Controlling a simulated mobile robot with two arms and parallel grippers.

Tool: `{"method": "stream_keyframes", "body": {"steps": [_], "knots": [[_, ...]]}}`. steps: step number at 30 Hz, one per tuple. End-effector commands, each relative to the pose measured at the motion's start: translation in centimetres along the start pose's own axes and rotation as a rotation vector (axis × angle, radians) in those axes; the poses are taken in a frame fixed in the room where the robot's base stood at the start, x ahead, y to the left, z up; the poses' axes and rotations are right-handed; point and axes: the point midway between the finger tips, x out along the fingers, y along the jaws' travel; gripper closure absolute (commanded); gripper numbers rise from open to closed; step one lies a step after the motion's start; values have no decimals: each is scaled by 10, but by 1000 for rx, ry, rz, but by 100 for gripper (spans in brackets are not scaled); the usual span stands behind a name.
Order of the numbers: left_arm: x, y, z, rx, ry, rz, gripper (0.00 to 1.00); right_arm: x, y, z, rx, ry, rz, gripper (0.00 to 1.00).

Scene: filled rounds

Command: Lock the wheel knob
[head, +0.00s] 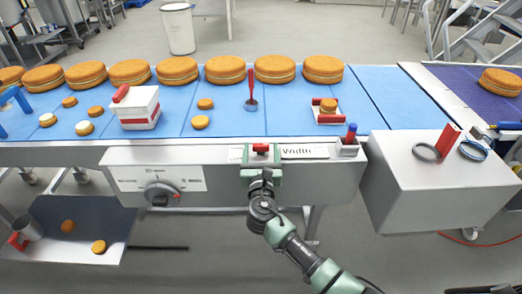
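A white plate marked "Width" (304,151) is on the top of the grey machine box at the conveyor's front edge. A small red knob or lever (260,148) sits at the left of that plate. My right gripper (261,165) is in front of the box with its fingers up at the red part; it hides what lies beneath, and I cannot tell whether it touches or grips it. A blue-topped red piece (350,134) stands at the right end of the box. A grey rotary dial (161,193) is on the box's front panel. My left gripper is not in view.
A blue conveyor (380,85) carries several large cakes (225,69) and small round ones. A white box with red trim (136,108) and a red-handled tool (251,92) are on it. A grey cabinet (425,190) stands right; a tray (80,215) sits lower left.

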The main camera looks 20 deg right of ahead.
Motion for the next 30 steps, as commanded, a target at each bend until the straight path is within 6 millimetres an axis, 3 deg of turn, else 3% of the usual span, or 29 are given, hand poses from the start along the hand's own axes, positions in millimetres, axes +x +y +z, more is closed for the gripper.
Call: {"method": "stream_keyframes", "body": {"steps": [5, 16, 30], "knots": [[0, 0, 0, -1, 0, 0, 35, -11, 0, -1, 1, 0, 1, 31], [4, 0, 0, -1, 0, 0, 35, -69, 0, -1, 0, 1, 0, 31], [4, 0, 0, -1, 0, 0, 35, -78, 0, 0, 0, 0, 0, 31]]}}
